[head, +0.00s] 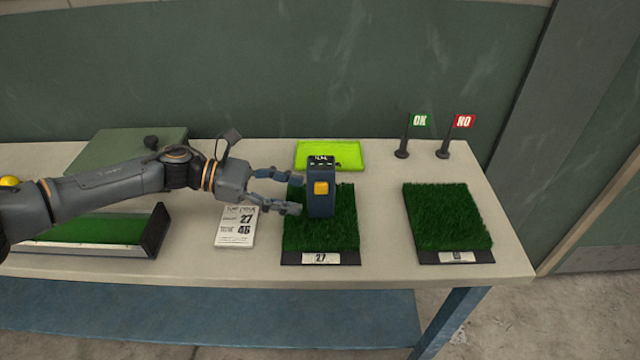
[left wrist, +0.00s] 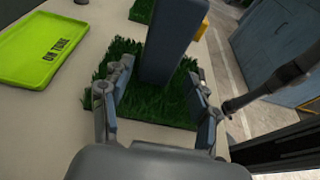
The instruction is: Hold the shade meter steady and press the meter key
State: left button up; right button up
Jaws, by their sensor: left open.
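The shade meter (head: 320,203) is a dark blue upright block with a small display on top. Its meter key (head: 321,188) is a yellow-orange square on the front face. The meter stands on the turf sample (head: 345,232) labelled 27. My left gripper (head: 290,192) is open just left of the meter, fingers pointing at it. In the left wrist view the meter (left wrist: 172,45) rises just beyond and between the open fingers (left wrist: 160,100), with turf below; contact cannot be told. A sliver of the key (left wrist: 204,30) shows there.
A second turf sample (head: 445,218) lies to the right. A lime tray (head: 345,155) is behind the meter. Green OK (head: 419,121) and red NO (head: 464,121) flags stand at the back right. A printed card (head: 237,228) and a long turf tray (head: 152,232) lie left.

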aim_at(315, 198)
pick_arm(q)
jog(key=b+x, duration=0.1)
jog(key=x, duration=0.4)
jog(key=shift+w+a+b, duration=0.1)
jog(key=shift+b, duration=0.2)
jog(key=shift+d, duration=0.2)
jog(key=shift+c, duration=0.5)
jog(key=c, duration=0.6)
pick_arm(e)
jog(key=shift+w+a+f, duration=0.15)
jog(key=shift+w+f, duration=0.55)
jog(key=shift+w, duration=0.25)
jog(key=c, duration=0.7)
jog(key=shift+w, duration=0.15)
grip_shut()
jog(key=shift+w, duration=0.1)
